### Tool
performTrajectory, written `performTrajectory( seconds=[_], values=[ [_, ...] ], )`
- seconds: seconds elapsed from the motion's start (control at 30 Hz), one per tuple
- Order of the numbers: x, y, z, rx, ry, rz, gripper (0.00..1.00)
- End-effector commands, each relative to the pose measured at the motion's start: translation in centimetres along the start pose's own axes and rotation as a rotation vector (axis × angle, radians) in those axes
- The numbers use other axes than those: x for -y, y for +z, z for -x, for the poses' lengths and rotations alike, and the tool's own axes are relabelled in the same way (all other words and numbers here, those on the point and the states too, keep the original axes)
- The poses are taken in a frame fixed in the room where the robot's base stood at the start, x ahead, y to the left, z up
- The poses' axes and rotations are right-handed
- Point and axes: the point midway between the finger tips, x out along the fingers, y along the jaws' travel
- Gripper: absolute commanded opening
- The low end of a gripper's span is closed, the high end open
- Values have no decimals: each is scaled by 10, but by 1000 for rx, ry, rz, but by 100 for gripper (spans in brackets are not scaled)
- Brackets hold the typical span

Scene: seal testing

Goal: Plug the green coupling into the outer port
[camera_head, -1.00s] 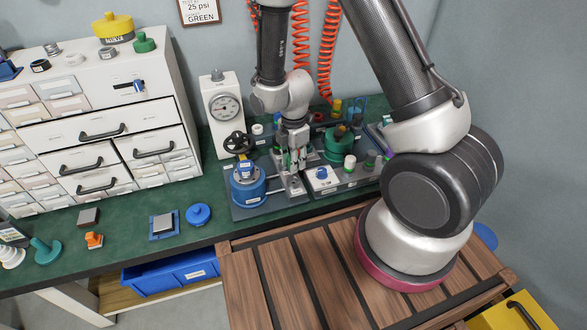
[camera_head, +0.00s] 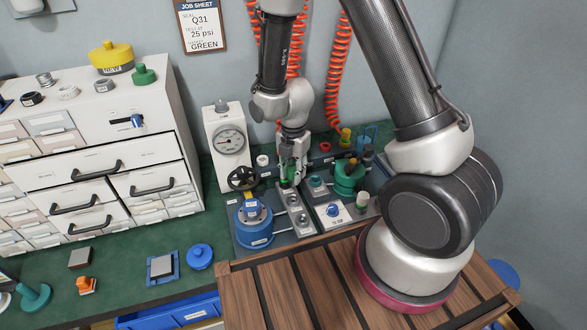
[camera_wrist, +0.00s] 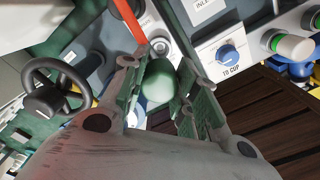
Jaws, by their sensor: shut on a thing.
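The green coupling (camera_head: 289,172) is between the fingers of my gripper (camera_head: 292,174). In the wrist view its rounded green end (camera_wrist: 158,86) shows between the two finger pads of my gripper (camera_wrist: 160,98). My gripper points down over the rear part of the metal port plate (camera_head: 299,218), right of the black handwheel (camera_head: 243,178). The plate carries round silver ports. One silver port (camera_wrist: 160,47) shows just beyond the coupling in the wrist view. The coupling's lower end is hidden, so I cannot tell whether it touches a port or which port is the outer one.
A blue cup fixture (camera_head: 253,224) stands front left of the plate, a pressure gauge (camera_head: 230,142) behind. A blue "TO CUP" knob (camera_head: 333,210) and a white-and-green coupling (camera_head: 362,201) are to the right. The job sheet (camera_head: 205,24) reads GREEN.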

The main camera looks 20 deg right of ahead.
Motion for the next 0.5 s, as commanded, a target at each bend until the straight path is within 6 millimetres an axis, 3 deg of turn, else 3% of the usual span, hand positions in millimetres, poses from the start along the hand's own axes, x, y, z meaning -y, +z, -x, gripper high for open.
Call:
performTrajectory(
  seconds=[0.5],
  values=[
    [0,0,-40,0,-1,-3,4]
  ],
)
